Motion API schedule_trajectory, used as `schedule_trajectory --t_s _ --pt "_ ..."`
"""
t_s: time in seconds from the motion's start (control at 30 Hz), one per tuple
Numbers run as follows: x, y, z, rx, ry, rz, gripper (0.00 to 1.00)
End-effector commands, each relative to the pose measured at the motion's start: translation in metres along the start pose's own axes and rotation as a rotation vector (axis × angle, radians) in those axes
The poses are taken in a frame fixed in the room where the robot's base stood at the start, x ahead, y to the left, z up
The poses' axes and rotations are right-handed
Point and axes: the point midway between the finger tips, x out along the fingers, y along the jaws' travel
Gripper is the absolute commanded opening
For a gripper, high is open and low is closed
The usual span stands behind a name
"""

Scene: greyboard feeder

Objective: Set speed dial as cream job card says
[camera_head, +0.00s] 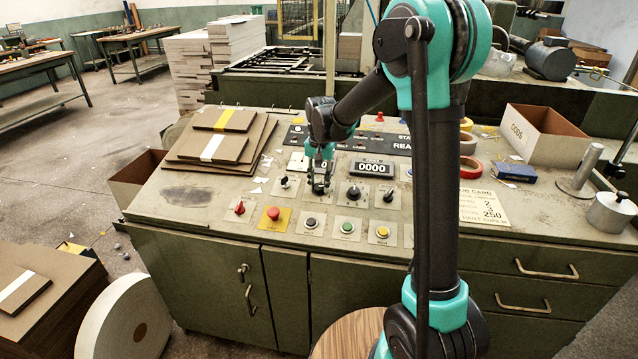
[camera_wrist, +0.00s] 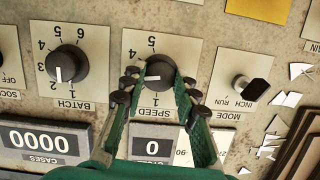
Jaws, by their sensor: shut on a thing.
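The speed dial (camera_wrist: 161,70) is a black knob on a white plate marked SPEED. My gripper (camera_wrist: 160,84) has its fingers on either side of it, shut on the knob. In the head view my gripper (camera_head: 320,184) is down on the panel and hides the dial. The cream job card (camera_head: 484,208) lies flat on the right of the console; 2, 3 and 250 show on it, but the small labels are hard to read and my arm stands close beside it.
The batch dial (camera_wrist: 66,64) and the mode switch (camera_wrist: 250,90) sit on either side of the speed dial. A cases counter (camera_head: 371,168) reads 0000. Coloured push buttons (camera_head: 347,228) line the front. Stacked boards (camera_head: 217,150) lie left; an open carton (camera_head: 545,134) stands right.

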Motion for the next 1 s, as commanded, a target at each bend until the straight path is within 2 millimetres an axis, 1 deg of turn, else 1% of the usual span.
schedule_trajectory --t_s 0.17,0.37,0.8,1.0 --pt "-0.0001 -0.0003 -0.0001 -0.026 0.0 0.007 0.01" --pt "-0.0002 -0.0008 -0.0001 -0.118 0.0 0.031 0.01" --pt "-0.0001 -0.003 0.0004 -0.45 0.0 0.114 0.01" --pt "-0.0001 -0.0034 0.0008 -0.569 0.0 0.144 0.01"
